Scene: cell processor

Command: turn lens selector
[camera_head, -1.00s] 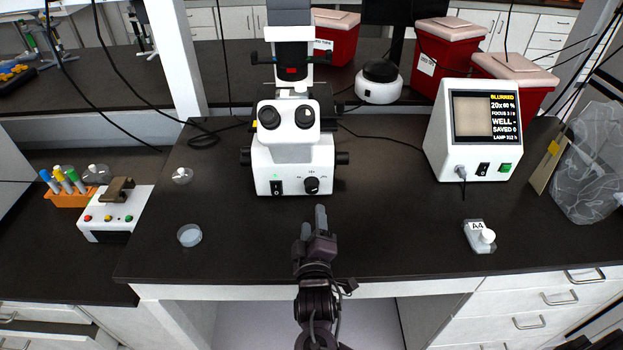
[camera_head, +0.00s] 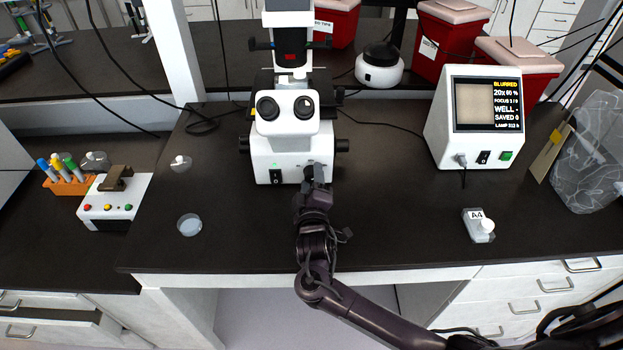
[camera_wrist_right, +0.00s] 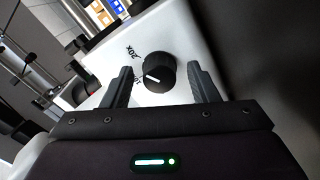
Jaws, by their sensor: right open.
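The white microscope (camera_head: 288,135) stands at the back middle of the dark bench. The lens selector, a black round knob with a white pointer line, sits on its front face; it shows in the right wrist view (camera_wrist_right: 155,75) with "20X" printed beside it. In the head view my right gripper largely hides the knob. My right gripper (camera_head: 314,174) is in front of the microscope's lower front. In the right wrist view its two fingers (camera_wrist_right: 160,88) are open, one on each side of the knob, with gaps between. My left gripper is not in view.
A white monitor box (camera_head: 470,120) at the right reads "BLURRED" and "20x". A small "A4" labelled item (camera_head: 478,226) and a clear dish (camera_head: 189,225) lie on the bench. The bench front (camera_head: 390,235) is clear.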

